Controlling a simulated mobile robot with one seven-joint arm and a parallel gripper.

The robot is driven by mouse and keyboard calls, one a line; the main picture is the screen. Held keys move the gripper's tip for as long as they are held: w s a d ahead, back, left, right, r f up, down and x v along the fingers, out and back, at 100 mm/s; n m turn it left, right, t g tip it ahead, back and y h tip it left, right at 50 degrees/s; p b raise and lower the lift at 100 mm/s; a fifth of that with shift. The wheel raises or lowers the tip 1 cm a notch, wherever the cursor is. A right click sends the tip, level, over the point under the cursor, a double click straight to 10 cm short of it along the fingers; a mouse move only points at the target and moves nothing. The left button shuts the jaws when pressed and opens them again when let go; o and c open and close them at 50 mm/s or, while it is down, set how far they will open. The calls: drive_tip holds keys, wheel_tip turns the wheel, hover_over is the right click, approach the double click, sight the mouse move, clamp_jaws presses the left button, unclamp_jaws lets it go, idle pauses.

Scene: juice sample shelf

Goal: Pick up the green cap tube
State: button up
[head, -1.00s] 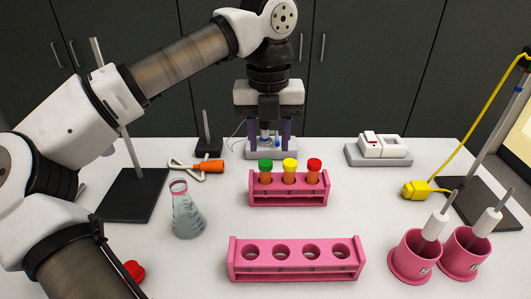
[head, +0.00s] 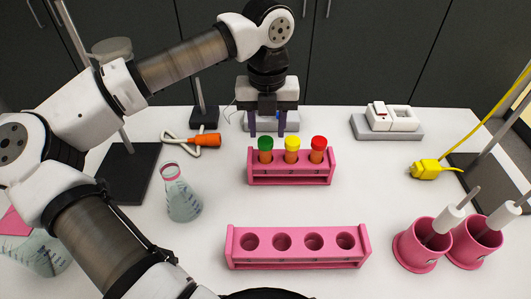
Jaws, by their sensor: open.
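The green cap tube (head: 265,145) stands upright in the left hole of the rear pink rack (head: 290,181), with orange contents under its cap. A yellow cap tube (head: 291,146) and a red cap tube (head: 317,147) stand beside it to the right. My gripper (head: 267,132) points down behind the rear rack, its two purple-grey fingers spread apart. It appears empty. The fingers hang near the green cap in the picture, but I cannot tell the exact depth gap. The lower part of the tubes is hidden by the rack.
An empty pink rack (head: 297,259) stands in front. A flask (head: 182,196) and an orange-handled cable (head: 205,140) are at left. Two pink cups (head: 417,252) stand at front right, near a yellow plug (head: 432,169). A grey-white device (head: 390,123) sits at back right.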

sight(266, 140)
drive_tip(key=shift+s+f+p, duration=0.15)
drive_tip(key=shift+f+p, duration=0.35)
drive_tip(key=shift+f, duration=0.1)
wheel_tip(266, 140, down, 4)
drive_tip(key=shift+a+f+p, duration=0.1)
drive_tip(key=shift+a+p, duration=0.05)
drive_tip(key=shift+p, duration=0.6)
drive_tip(key=c, duration=0.7)
drive_tip(key=shift+c, duration=0.2)
